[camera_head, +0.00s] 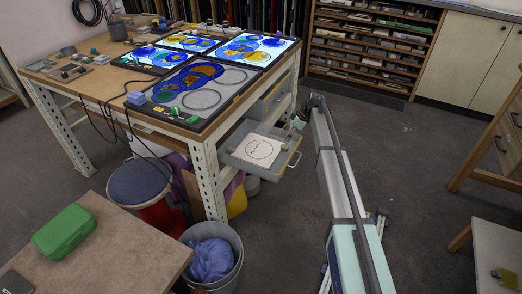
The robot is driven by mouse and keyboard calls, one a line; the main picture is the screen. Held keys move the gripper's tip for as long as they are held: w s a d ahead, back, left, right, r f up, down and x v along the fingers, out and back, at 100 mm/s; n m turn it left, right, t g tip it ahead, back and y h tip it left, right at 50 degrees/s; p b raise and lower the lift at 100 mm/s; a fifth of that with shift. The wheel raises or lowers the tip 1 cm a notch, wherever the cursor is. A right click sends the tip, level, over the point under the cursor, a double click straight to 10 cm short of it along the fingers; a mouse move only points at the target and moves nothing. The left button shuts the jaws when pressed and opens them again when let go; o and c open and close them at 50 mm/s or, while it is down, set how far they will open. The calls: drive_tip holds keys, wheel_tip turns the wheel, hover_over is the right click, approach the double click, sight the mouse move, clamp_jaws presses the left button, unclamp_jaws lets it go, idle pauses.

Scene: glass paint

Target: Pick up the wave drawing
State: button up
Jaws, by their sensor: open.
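A white sheet with a black-outlined circle and a small mark inside (268,144) lies in a pulled-out drawer (236,160) under the light table. The mark is too small to read, so I cannot tell if it is a wave. My arm reaches away from me on the right of the drawer. My gripper (300,119) is at its far end, small and dark, just right of and beyond the drawer, apart from the sheet. It is open, and nothing shows in it.
The workbench (92,82) carries lit glass panels and paints. A stool (140,182) and a bucket with blue cloth (211,262) stand left of the drawer. A green case (64,232) lies on the near table.

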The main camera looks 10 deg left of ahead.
sight(283, 146)
drive_tip(key=shift+p+x, duration=0.3)
drive_tip(key=shift+x, duration=3.9)
clamp_jaws()
